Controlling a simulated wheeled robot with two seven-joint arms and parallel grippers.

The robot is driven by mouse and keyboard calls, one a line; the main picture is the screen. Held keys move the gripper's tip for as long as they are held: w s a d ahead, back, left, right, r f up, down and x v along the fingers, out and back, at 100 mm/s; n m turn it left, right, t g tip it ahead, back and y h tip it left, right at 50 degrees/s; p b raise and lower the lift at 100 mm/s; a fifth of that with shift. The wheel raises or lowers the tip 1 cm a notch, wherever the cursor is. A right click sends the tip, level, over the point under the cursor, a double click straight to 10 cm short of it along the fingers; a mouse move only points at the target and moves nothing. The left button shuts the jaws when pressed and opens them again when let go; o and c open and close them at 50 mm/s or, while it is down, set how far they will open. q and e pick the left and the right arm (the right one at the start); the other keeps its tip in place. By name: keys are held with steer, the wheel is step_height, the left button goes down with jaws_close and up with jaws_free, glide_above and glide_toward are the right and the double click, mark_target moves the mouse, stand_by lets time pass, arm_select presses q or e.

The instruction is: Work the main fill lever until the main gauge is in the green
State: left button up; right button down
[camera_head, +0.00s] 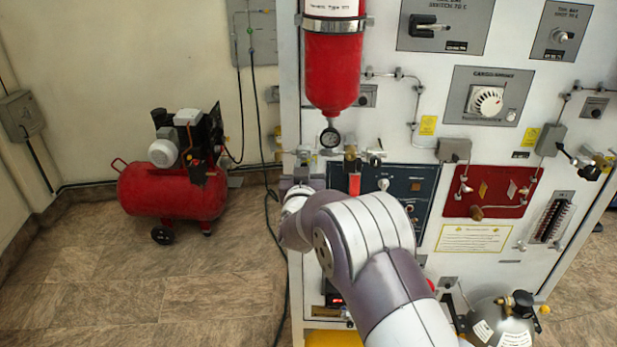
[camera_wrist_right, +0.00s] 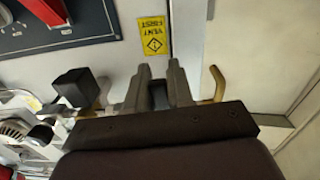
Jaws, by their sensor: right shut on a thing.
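My right gripper (camera_wrist_right: 160,80) has its two dark fingers closed around a dark piece, which I take to be the main fill lever (camera_wrist_right: 159,97); the fingers hide most of it. Brass pipe (camera_wrist_right: 218,86) shows on both sides of the fingers. In the head view my right arm covers most of the right gripper (camera_head: 302,172), at the panel's left edge below the red cylinder. A round gauge (camera_head: 331,138) hangs under that cylinder; its needle is too small to read. I cannot tell whether it is the main gauge. My left gripper is in neither view.
The red cylinder (camera_head: 333,65) is strapped to the white panel (camera_head: 400,140). A black valve knob (camera_wrist_right: 73,86) and a yellow "vent first" label (camera_wrist_right: 152,36) are near my right fingers. A red compressor (camera_head: 172,190) stands on the floor at left. A grey bottle (camera_head: 500,325) stands at lower right.

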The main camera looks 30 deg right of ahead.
steer(key=shift+a+f+m+b, duration=0.2)
steer(key=shift+m+b, duration=0.1)
steer(key=shift+m, duration=0.1)
steer(key=c, duration=1.1)
jaws_free()
steer(key=shift+r, duration=0.15)
steer(key=shift+b+v, duration=1.3)
steer(key=shift+v, duration=5)
